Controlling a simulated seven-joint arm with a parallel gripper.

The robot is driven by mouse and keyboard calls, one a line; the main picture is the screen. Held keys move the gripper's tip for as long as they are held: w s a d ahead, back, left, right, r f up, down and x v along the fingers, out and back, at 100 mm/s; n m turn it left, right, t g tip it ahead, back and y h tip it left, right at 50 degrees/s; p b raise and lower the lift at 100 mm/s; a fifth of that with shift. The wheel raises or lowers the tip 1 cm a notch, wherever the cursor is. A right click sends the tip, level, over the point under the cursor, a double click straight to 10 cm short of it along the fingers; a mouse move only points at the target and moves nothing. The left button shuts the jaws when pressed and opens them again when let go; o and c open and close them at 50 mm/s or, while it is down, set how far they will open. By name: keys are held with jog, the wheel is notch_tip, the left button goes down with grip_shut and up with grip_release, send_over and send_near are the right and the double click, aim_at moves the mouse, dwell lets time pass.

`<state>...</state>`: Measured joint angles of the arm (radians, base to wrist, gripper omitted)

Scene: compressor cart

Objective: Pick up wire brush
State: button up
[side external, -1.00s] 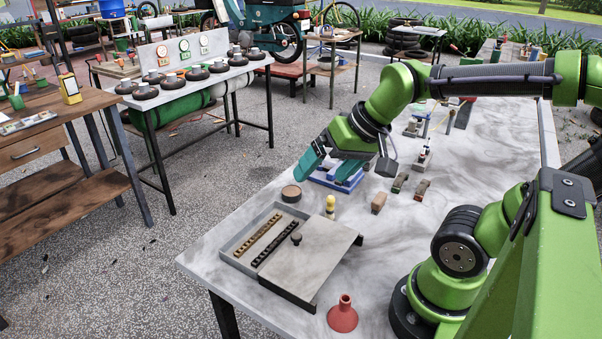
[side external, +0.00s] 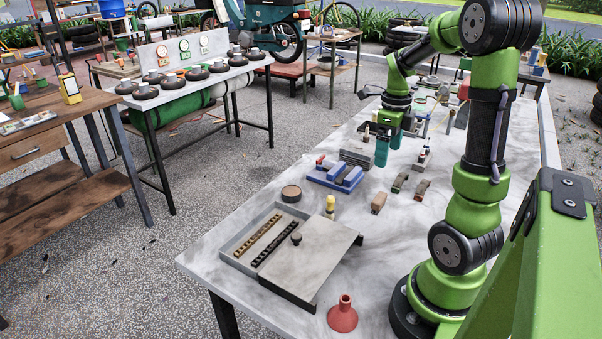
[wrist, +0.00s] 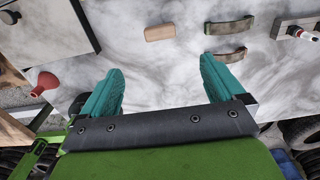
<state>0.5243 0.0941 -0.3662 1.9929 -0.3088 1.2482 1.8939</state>
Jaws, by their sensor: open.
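I cannot tell for sure which thing is the wire brush. Three small brush-sized pieces lie on the table: a plain tan block (side external: 379,202), a dark and greenish piece (side external: 400,182) and a reddish-brown piece (side external: 422,188). In the wrist view the tan block (wrist: 159,32) lies flat ahead of the fingers, and two arched pieces, one greenish (wrist: 229,27) and one brown (wrist: 227,55), lie near the right finger. My gripper (side external: 389,146) hangs above the table behind these pieces, teal fingers down. In the wrist view my gripper (wrist: 163,85) is open and empty.
A blue fixture (side external: 335,178), a round brown tin (side external: 291,193) and a yellow-topped piece (side external: 330,207) stand to the left. A shallow tray with a lid (side external: 315,262) and a red funnel (side external: 342,316) are nearer. Bare tabletop surrounds the three pieces.

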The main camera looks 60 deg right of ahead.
aim_at(380, 197)
notch_tip(380, 197, down, 16)
jog(key=shift+w+r, duration=0.1)
jog(key=shift+r, duration=0.1)
jog(key=c, duration=1.1)
jog(key=shift+o, duration=0.2)
notch_tip(380, 197, up, 10)
jog(key=shift+r, duration=0.1)
